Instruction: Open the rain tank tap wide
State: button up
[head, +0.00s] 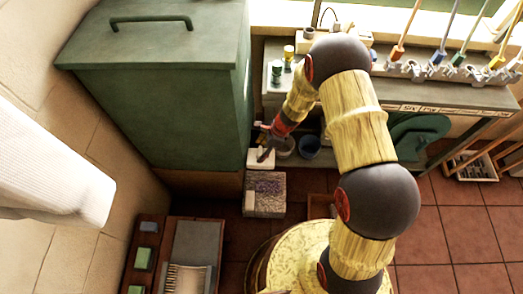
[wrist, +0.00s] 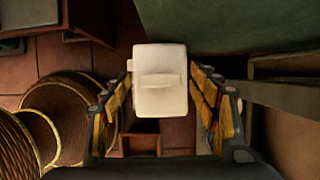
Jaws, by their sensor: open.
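The green rain tank (head: 150,95), with a bar handle on its lid, stands left of my arm in the head view. Its side fills the upper right of the wrist view (wrist: 235,25). A pale block (head: 260,158) sits low by the tank's right side. In the wrist view a pale block with a raised bar (wrist: 160,105) lies between my fingers, apart from the right one. I cannot tell whether it is the tap; no spout is clear. My gripper (wrist: 160,82) is open, pointing down beside the tank in the head view (head: 266,148).
A grey stone-like block (head: 265,190) stands below the pale block. A bench (head: 440,92) with cups and brushes runs along the back right. A blue pot (head: 309,147) is right of my gripper. A dark red stand (head: 147,245) is at lower left.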

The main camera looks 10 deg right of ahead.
jog(key=c, duration=1.1)
jog(key=shift+c, duration=0.4)
